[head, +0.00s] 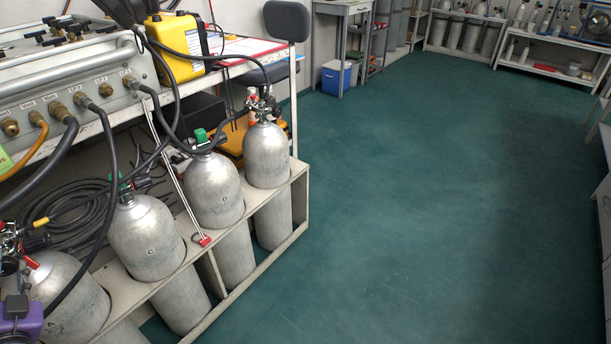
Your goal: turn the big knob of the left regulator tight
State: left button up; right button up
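A regulator (12,248) with red and metal parts sits on the grey cylinder marked A (68,300) at the lower left. The picture's left edge cuts it off, and I cannot clearly make out its big knob. Another regulator (263,104) sits on the far cylinder (267,155), with a black hose attached.
Cylinders C (147,236) and D (214,190) stand between them in a pale rack (303,208). Black hoses run from the air panel (60,78) above. A purple object (22,325) is at the lower-left corner. The green floor on the right is clear.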

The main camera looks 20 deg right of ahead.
pick_arm(q)
jog(key=shift+s+f+m, duration=0.1)
jog(key=shift+f+m, duration=0.1)
jog(key=shift+m, duration=0.45)
jog(key=shift+f+m, duration=0.15)
jog(key=shift+m, duration=0.5)
pick_arm(e)
jog(key=shift+w+f, duration=0.1)
jog(key=shift+f, duration=0.05)
pick_arm(q)
jog(key=shift+f, duration=0.15)
jog(key=o, duration=1)
jog(key=shift+r, duration=0.2)
jog(key=shift+s, duration=0.1)
jog(key=v, duration=1.1)
jog(key=shift+s, duration=0.45)
pick_arm(e)
jog(key=shift+w+a, duration=0.15)
jog(key=shift+w, duration=0.6)
